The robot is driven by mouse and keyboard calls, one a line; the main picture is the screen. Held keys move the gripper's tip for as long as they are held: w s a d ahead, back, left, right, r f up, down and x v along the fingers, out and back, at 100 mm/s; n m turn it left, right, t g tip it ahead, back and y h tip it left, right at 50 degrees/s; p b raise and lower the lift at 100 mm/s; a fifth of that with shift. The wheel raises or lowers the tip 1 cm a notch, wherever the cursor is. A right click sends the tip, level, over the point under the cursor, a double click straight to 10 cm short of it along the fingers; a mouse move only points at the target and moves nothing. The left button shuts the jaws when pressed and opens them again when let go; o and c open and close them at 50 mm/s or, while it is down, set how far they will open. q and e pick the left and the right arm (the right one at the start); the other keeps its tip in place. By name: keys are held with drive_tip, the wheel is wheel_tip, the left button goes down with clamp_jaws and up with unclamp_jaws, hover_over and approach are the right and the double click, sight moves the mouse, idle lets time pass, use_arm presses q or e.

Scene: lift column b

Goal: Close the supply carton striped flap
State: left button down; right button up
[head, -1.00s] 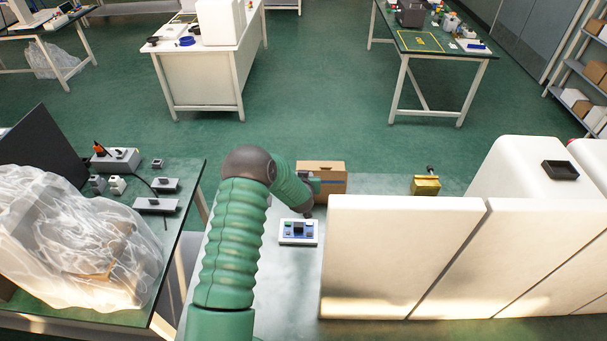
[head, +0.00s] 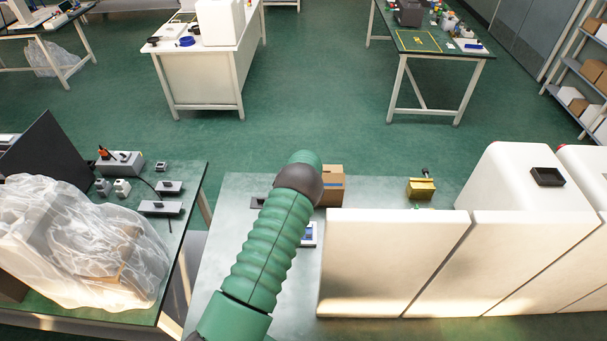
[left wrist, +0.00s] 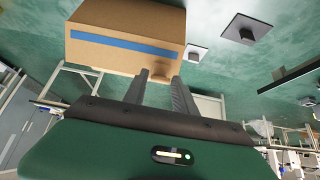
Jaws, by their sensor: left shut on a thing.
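The supply carton (head: 334,187) is a brown box on the grey table, its left part hidden behind my left arm in the head view. In the left wrist view the carton (left wrist: 110,22) fills the upper middle, with a blue stripe (left wrist: 120,43) across the face towards me. My left gripper (left wrist: 160,76) has its two fingertips at that face's lower right edge. A small brown part shows between the fingertips, and the jaws are closed on it with a gap between the fingers. In the head view my arm hides this gripper. My right gripper is in neither view.
A brass-coloured box (head: 421,188) stands right of the carton. A small white-edged board (head: 309,235) is partly hidden by my arm. Large white blocks (head: 390,262) fill the near right. A side table with a clear plastic bag (head: 80,250) stands at left.

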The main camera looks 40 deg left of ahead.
use_arm(q)
drive_tip(key=shift+s+d+f, duration=0.2)
idle(0.7)
drive_tip(key=shift+s+d+f+t+y+b, duration=0.1)
drive_tip(key=shift+s+d+t+y+b, duration=0.45)
drive_tip(key=shift+b, duration=0.7)
drive_tip(key=shift+s+d+f+t+y+b, duration=0.15)
drive_tip(key=shift+s+d+t+y+b, duration=0.2)
drive_tip(key=shift+t+y+b, duration=0.65)
drive_tip(key=shift+s+d+f+t+y+b, duration=0.1)
drive_tip(key=shift+s+d+t+y+b, duration=0.35)
drive_tip(key=shift+b, duration=1.05)
drive_tip(key=shift+s+a, duration=0.1)
drive_tip(key=shift+a, duration=0.05)
drive_tip(key=c, duration=1.4)
unclamp_jaws()
drive_tip(key=o, duration=0.4)
drive_tip(key=shift+a, duration=0.2)
